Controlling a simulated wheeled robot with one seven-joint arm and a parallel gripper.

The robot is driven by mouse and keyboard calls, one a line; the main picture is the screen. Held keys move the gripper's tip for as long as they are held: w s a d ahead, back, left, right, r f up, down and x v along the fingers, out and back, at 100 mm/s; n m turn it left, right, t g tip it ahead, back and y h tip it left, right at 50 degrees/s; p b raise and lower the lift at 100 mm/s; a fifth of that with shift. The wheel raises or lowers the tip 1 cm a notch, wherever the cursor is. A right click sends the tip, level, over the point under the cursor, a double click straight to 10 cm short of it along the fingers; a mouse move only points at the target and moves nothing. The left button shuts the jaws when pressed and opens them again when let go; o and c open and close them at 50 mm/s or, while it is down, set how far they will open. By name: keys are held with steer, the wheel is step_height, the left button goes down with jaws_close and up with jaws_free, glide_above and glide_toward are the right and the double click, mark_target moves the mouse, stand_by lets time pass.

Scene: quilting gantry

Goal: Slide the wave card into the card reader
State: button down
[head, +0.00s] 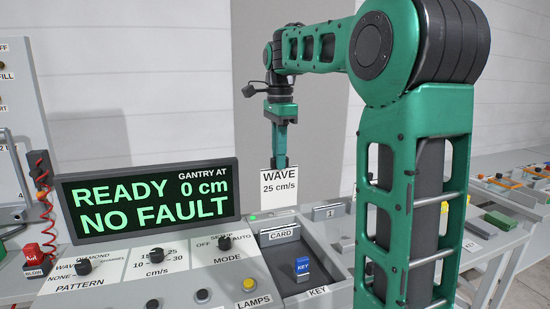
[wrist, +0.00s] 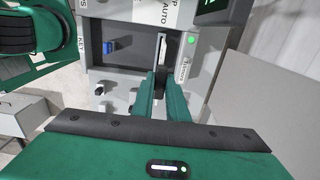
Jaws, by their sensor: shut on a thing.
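My gripper (head: 280,163) is shut on the upper end of the white wave card (head: 279,186), marked "WAVE 25 cm/s". The card hangs upright below the fingers. In the wrist view the fingertips (wrist: 160,74) hold the card (wrist: 161,48), seen nearly edge-on. The card reader's label (wrist: 183,70) and a lit green lamp (wrist: 191,40) are beside the card in that view. In the head view the reader area (head: 258,216) is just below the card's lower edge. The slot is not clearly visible, and I cannot tell whether the card touches it.
The display (head: 148,201) reads "READY 0 cm, NO FAULT". Console knobs stand at left. A grey wall panel is behind my gripper.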

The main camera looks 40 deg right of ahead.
glide_above(279, 193)
steer(key=shift+d+f, duration=0.1)
steer(key=shift+f, duration=2.75)
steer(key=shift+f, duration=2.75)
steer(key=c, duration=1.7)
jaws_free()
steer(key=shift+o, duration=0.2)
step_height(279, 193, up, 11)
steer(key=shift+w+f, duration=0.1)
